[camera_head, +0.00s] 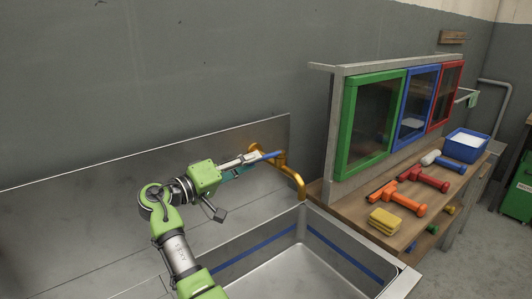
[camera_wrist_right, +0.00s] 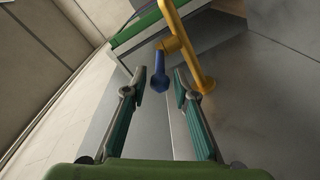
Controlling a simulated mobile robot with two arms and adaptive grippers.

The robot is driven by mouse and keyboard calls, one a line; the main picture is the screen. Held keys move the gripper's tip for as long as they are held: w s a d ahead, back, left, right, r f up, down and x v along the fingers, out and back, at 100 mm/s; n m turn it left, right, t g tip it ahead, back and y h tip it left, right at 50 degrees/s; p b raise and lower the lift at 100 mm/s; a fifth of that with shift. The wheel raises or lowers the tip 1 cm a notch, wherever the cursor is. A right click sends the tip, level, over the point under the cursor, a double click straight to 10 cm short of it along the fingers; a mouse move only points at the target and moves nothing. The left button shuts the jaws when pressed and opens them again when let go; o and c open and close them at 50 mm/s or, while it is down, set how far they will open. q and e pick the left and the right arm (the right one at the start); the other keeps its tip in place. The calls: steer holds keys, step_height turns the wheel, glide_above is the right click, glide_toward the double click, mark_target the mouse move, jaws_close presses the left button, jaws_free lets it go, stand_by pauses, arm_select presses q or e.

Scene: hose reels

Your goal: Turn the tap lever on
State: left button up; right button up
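The tap (camera_head: 295,176) is a golden pipe that curves out from the sink's back wall over the basin. Its blue lever (camera_head: 271,155) sticks out to the left, close to my right gripper (camera_head: 252,161). In the right wrist view the golden tap (camera_wrist_right: 183,40) is at the top and the rounded end of the blue lever (camera_wrist_right: 159,82) lies between the fingertips. My right gripper (camera_wrist_right: 160,92) is open there, with a gap visible on both sides of the lever. My left gripper is not in view.
The metal sink basin (camera_head: 300,268) with a blue stripe lies below the tap. To the right, a wooden bench holds yellow sponges (camera_head: 384,220), orange and red tools (camera_head: 405,203) and a blue bin (camera_head: 465,148), beside a green-framed cabinet door (camera_head: 370,115).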

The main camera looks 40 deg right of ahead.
mark_target(266, 156)
steer(key=d+p, duration=0.1)
steer(key=d, duration=0.5)
steer(key=shift+d, duration=0.3)
steer(key=shift+s, duration=0.1)
jaws_close()
